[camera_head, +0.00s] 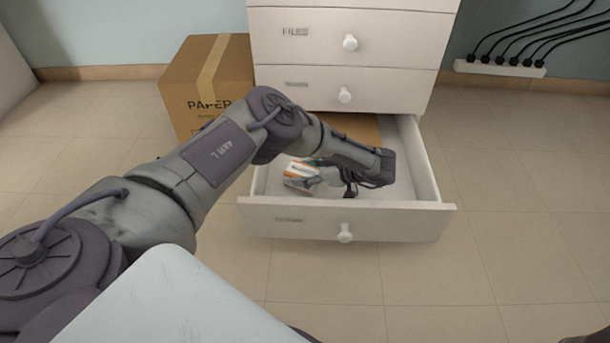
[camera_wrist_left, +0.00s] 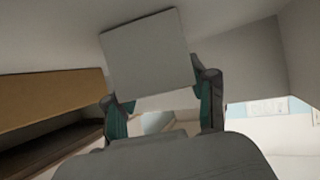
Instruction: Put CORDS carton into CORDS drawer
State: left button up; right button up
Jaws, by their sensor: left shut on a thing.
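The carton (camera_head: 298,173), a small white box with orange and grey-blue marks, is inside the open bottom drawer (camera_head: 290,227). My left gripper (camera_head: 320,175) reaches down into this drawer and is shut on the carton. In the left wrist view the carton (camera_wrist_left: 147,52) shows as a plain pale square face, tilted, between the two fingers of the left gripper (camera_wrist_left: 162,92). The label on the drawer front is too blurred to read. Whether the carton touches the drawer floor I cannot tell. My right gripper is not in view.
A brown panel or box (camera_head: 357,127) shows at the back of the open drawer. Closed drawers stand above, one labelled FILES (camera_head: 296,32). A PAPER box (camera_head: 190,75) stands left of the cabinet. The front floor is clear.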

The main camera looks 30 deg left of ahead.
aim_at(306, 172)
pick_arm(q)
jog(key=shift+f, duration=0.1)
jog(key=o, duration=1.1)
jog(key=shift+o, duration=0.2)
jog(key=shift+r, duration=0.2)
jog(key=p+v, duration=0.3)
jog(key=v, duration=0.3)
jog(key=shift+d+r, duration=0.1)
jog(key=shift+w+d+r+p, duration=0.2)
jog(key=shift+d+p, duration=0.1)
jog(key=shift+d, duration=0.3)
